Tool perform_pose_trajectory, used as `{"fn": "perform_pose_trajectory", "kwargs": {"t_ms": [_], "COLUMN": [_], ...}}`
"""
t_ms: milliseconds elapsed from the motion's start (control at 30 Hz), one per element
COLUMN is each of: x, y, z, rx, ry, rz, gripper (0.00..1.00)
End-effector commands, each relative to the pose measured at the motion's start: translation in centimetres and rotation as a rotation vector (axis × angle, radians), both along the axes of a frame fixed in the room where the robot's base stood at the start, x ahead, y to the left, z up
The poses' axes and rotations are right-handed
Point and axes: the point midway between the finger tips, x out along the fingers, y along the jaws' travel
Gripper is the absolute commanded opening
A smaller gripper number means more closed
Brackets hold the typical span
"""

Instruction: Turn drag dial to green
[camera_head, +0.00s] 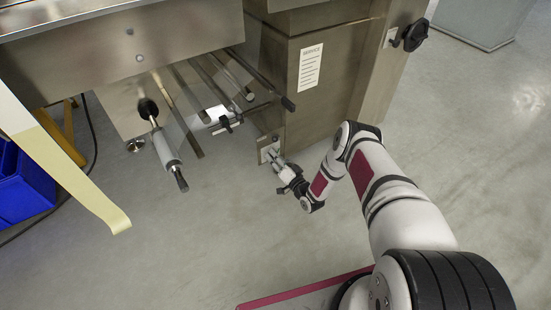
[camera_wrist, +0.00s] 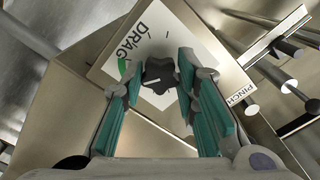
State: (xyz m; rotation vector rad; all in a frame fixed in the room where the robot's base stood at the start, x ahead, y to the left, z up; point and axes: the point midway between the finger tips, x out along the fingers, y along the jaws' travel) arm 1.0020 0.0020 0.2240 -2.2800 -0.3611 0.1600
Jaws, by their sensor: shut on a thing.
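The drag dial (camera_wrist: 158,74) is a dark lobed knob on a white plate (camera_wrist: 200,40) marked DRAG. A short pale mark shows on the knob, left of its middle. A bit of green (camera_wrist: 123,68) shows on the plate to the left of the knob, partly hidden by a finger. My gripper (camera_wrist: 160,82) has its teal-padded fingers on either side of the knob and is shut on it. In the head view my gripper (camera_head: 279,166) is at the small plate (camera_head: 268,151) low on the machine, where it hides the dial.
A PINCH label (camera_wrist: 238,96) is beside the DRAG plate. Rollers and rods (camera_head: 205,85) stick out left of the dial. A black knob (camera_head: 416,34) is on the machine's right post. A blue bin (camera_head: 24,185) stands at left.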

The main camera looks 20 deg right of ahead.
Motion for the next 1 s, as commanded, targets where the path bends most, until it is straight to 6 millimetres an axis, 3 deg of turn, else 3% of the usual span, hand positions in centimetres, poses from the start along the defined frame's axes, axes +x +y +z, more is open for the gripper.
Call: {"fn": "perform_pose_trajectory", "kwargs": {"t_ms": [133, 167, 233, 667, 1000], "x": [-0.2, -0.2, -0.2, -0.8, -6.9], "y": [0.1, 0.1, 0.1, -0.2, -2.2], "z": [-0.3, -0.3, -0.2, -0.1, -0.2], "rx": [-0.001, -0.001, -0.002, -0.002, -0.001], "ry": [0.006, 0.006, 0.005, 0.002, 0.006], "rz": [0.002, 0.002, 0.002, 0.001, -0.001], "gripper": [0.00, 0.32, 0.48, 0.48, 0.48]}}
